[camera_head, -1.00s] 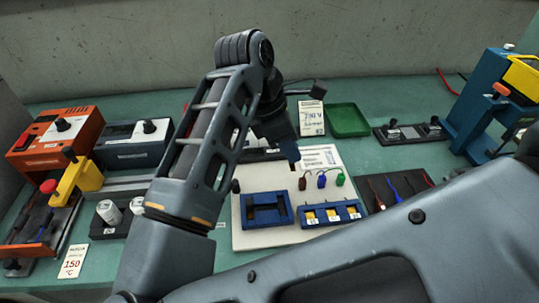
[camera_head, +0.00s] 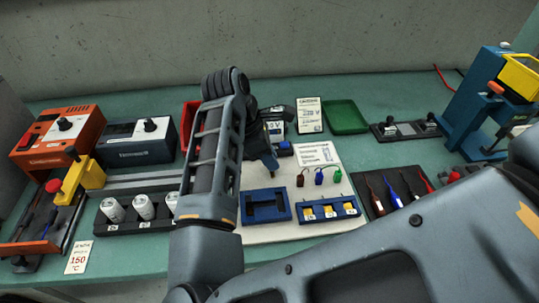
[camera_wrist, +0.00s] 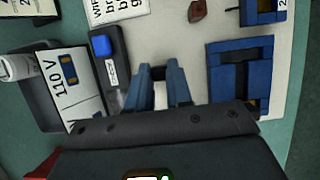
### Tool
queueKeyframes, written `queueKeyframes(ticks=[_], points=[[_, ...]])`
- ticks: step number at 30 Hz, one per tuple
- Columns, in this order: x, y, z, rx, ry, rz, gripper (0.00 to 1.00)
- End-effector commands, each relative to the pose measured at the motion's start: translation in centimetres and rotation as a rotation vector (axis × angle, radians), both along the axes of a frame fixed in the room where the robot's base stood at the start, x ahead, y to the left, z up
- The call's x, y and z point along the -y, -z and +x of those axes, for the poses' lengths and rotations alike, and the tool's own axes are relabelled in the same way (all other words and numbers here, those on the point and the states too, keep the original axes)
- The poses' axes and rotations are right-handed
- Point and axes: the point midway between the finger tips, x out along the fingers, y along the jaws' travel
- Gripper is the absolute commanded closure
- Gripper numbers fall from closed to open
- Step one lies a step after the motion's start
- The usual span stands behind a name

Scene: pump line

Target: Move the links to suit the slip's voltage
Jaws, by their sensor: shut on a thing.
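My gripper (camera_head: 268,163) is low over the left part of the white board (camera_head: 283,234), behind the blue terminal box. In the wrist view my gripper (camera_wrist: 160,88) is shut on a small dark piece (camera_wrist: 158,72) between its fingertips; its shape is mostly hidden. The open blue box (camera_head: 265,205) has dark recesses and also shows in the wrist view (camera_wrist: 240,52). Right of it, a blue holder (camera_head: 331,213) carries yellow pieces. A white slip (camera_head: 309,113) stands at the back; its voltage is too small to read surely. A card marked 110 V (camera_wrist: 68,88) shows left of my gripper.
A dark unit with a blue button (camera_wrist: 102,46) is close left of my fingers. Brown, blue and green leads (camera_head: 319,176) stand on the board. A green tray (camera_head: 345,117) is behind; a screwdriver rack (camera_head: 397,193) is right. White cylinders (camera_head: 144,206) stand left.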

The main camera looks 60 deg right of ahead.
Motion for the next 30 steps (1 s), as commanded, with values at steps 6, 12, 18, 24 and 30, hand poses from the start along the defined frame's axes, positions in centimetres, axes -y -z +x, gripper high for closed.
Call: queueKeyframes(ticks=[6,12,18,24,30], points=[[0.0,0.2,0.0,-0.001,0.0,-0.001,0.74],[0.0,0.2,0.0,0.0,0.0,0.0,0.55],[0.0,0.2,0.0,0.0,0.0,0.0,0.54],[-0.1,-0.4,0.2,0.002,0.0,0.001,0.54],[-1.0,-3.4,1.3,0.007,0.0,0.003,0.54]])
